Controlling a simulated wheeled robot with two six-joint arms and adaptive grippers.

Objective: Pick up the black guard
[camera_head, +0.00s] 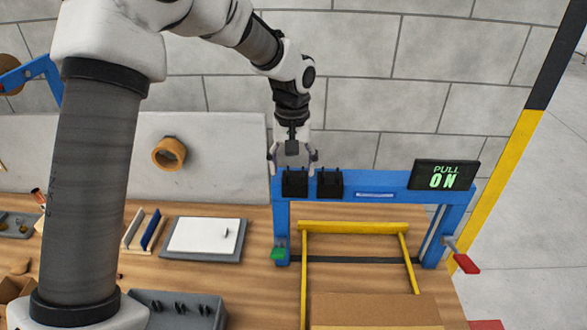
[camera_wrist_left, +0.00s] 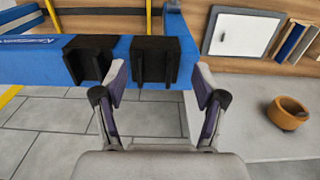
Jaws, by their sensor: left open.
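Two black guard-like pieces sit side by side on the blue frame's top beam, a left one (camera_head: 295,184) and a right one (camera_head: 330,184). I cannot tell which one the task means. My left gripper (camera_head: 293,163) points down, open and empty, just above and around the left piece in the head view. In the left wrist view the gripper (camera_wrist_left: 160,84) straddles that same piece (camera_wrist_left: 155,58), with the other piece (camera_wrist_left: 88,58) outside the fingers. No finger contact is clear. My right gripper is out of view.
The blue frame (camera_head: 384,180) carries a green-lit sign (camera_head: 443,175) and a red-handled lever (camera_head: 466,264). A yellow bar frame (camera_head: 352,227) stands within it. A white panel (camera_head: 203,236) and a grey tray (camera_head: 150,302) lie left. A tan ring (camera_head: 169,153) is behind.

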